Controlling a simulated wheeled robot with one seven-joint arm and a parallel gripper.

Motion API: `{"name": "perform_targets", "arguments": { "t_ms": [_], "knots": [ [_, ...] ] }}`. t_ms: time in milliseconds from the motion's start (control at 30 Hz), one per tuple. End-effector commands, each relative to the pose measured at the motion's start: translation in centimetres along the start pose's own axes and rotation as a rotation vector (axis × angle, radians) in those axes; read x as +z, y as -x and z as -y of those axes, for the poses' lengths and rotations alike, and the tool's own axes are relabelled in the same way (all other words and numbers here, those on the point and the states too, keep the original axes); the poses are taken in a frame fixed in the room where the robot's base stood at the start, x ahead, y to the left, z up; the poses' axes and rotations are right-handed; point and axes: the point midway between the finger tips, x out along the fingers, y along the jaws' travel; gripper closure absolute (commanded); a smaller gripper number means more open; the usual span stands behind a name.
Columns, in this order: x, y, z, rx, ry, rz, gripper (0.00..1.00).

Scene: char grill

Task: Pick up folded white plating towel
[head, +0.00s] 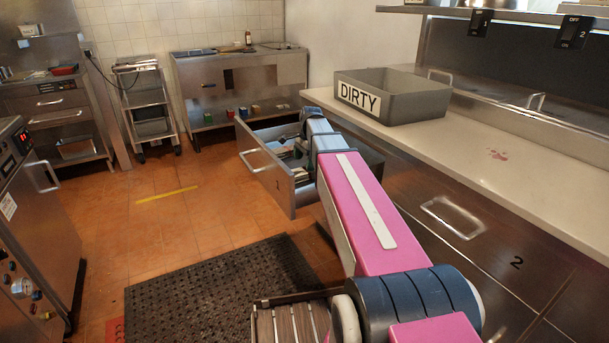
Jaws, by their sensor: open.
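I cannot make out the folded white plating towel for certain in the head view. An open steel drawer (262,172) is pulled out below the counter and has several small items in it, partly covered by my arm. My arm reaches forward to this drawer, and its wrist is over the drawer's far part. My gripper's fingers are hidden behind the wrist, so I cannot see whether they touch anything.
A grey bin marked DIRTY (410,90) stands on the white counter (480,148), close to the right of my arm. A black perforated mat (215,290) lies on the orange tiled floor. A steel appliance (30,220) stands at the left.

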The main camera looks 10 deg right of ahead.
Motion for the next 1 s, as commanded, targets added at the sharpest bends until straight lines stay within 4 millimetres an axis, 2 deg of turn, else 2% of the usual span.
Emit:
{"name": "perform_targets", "arguments": {
  "t_ms": [333, 600, 633, 767, 867, 1000],
  "knots": [
    [-0.3, -4.2, -0.6, 0.003, 0.0, 0.001, 0.0],
    [-0.3, -4.6, -0.6, 0.0, 0.0, 0.0, 0.0],
    [-0.3, -4.6, -0.6, 0.0, 0.0, 0.0, 0.06],
    [-0.3, -4.6, -0.6, 0.001, 0.0, 0.0, 0.49],
    [-0.3, -4.6, -0.6, 0.001, 0.0, 0.0, 0.56],
    [-0.3, -4.6, -0.6, 0.001, 0.0, 0.0, 0.56]
  ]
}}
